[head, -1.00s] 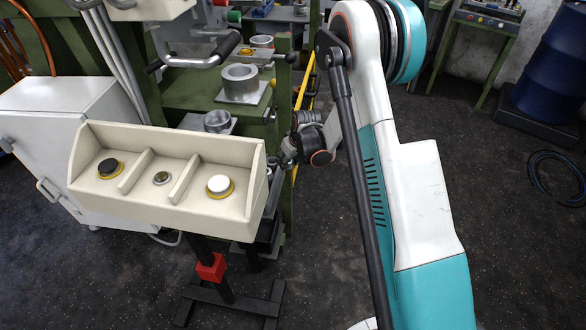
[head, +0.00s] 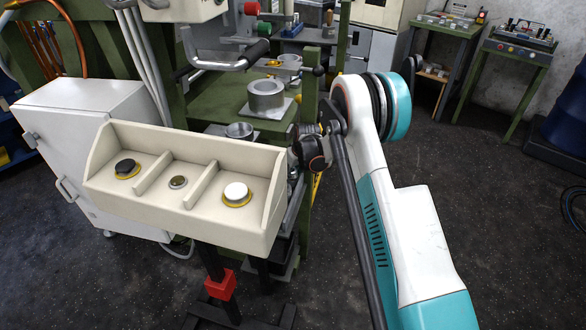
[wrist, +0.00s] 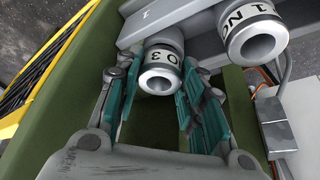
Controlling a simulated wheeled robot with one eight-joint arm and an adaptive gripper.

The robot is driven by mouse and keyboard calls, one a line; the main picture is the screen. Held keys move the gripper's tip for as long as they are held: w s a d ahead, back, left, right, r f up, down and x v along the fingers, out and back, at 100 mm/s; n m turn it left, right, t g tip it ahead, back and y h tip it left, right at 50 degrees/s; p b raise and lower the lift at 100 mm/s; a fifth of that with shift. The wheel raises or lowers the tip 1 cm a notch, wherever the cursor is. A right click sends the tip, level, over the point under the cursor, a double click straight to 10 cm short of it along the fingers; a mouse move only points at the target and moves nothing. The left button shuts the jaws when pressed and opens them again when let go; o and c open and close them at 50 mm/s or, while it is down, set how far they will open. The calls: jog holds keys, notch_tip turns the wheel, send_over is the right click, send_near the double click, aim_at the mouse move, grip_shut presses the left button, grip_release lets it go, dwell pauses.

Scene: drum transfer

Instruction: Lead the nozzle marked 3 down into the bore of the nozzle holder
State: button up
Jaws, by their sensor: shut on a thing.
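The nozzle marked 3 (wrist: 162,66) is a short grey metal tube with a white band and black marking. In the wrist view its open end faces the camera. My gripper (wrist: 161,76), with teal finger pads, is shut on it from both sides. A grey metal bar lies just behind the nozzle; I cannot tell whether they touch. In the head view my wrist is at the right end of the cream box, and the fingers and nozzle are hidden.
A similar nozzle marked 1 (wrist: 256,38) stands close to the right of the held one. The grey bar (wrist: 130,33) and green frame (wrist: 50,100) are close by. A cream box (head: 150,205) with several round parts blocks the head view. Grey rings (head: 266,97) stand on the green machine.

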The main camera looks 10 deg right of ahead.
jog(key=shift+f, duration=0.2)
jog(key=shift+f, duration=0.15)
jog(key=o, duration=1.2)
